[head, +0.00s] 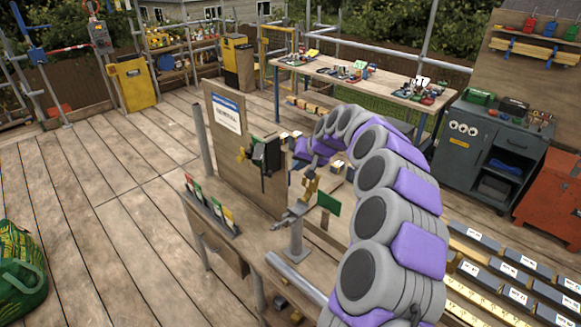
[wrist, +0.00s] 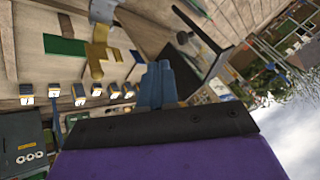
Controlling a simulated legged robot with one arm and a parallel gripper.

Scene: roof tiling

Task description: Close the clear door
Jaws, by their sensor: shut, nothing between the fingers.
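A small black-framed box (head: 266,156) is mounted on the upright wooden board at the middle of the head view. Its clear door is hard to tell apart there. In the wrist view, a dark-edged, angled panel (wrist: 207,58), which looks like the door, sticks out from the wooden board right of the fingers. My gripper (wrist: 160,66) is shut and empty, with its blue-grey fingertips left of that panel. I cannot tell whether they touch it. In the head view, my arm reaches in from the right and its end is beside the box, with the fingertips hard to make out.
The upright board (head: 231,150) carries a white and blue sign (head: 226,113). A post with a green flag (head: 329,203) stands right of it, below my arm. A card rack (head: 211,205) sits on the near bench. Open deck (head: 120,220) lies to the left.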

